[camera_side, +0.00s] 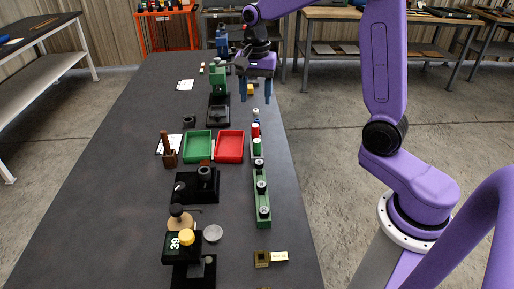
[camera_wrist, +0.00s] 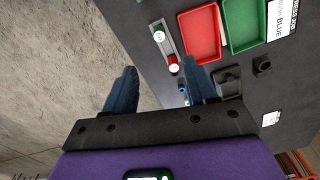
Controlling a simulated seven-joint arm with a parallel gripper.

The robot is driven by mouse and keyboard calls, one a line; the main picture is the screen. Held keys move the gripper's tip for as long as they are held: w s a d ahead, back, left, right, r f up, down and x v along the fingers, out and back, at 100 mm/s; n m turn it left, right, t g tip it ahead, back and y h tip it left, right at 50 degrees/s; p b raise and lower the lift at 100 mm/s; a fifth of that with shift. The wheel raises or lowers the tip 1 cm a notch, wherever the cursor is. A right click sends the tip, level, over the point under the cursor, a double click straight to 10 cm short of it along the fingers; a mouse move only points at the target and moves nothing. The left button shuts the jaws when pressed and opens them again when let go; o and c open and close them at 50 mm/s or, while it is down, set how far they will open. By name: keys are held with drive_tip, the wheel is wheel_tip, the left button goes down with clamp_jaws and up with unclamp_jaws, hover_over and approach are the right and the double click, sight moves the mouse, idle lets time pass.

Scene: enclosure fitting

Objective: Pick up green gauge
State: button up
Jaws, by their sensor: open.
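The green gauge (camera_side: 257,149), a small green cylinder with a pale top, stands upright at the far part of a long green rack (camera_side: 262,200) near the table's right edge. It also shows in the wrist view (camera_wrist: 159,35), at the upper middle. A red gauge (camera_side: 255,131) stands just beyond it, and a smaller blue one (camera_side: 256,115) beyond that. My gripper (camera_side: 255,93) is open with its blue fingers pointing down, empty. It is above the table's right edge, farther back than the green gauge and apart from it.
A green tray (camera_side: 197,133) and a red tray (camera_side: 241,147) lie left of the gauges. A green-topped press (camera_side: 219,80) stands left of my gripper. Black fixtures (camera_side: 180,187) fill the nearer table. Bare table lies along the left side.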

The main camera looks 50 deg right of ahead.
sight(257, 140)
wheel_tip(257, 140, down, 12)
drive_tip(key=shift+f, duration=0.1)
drive_tip(key=shift+d+f, duration=0.2)
drive_tip(key=shift+f, duration=2.4)
clamp_jaws()
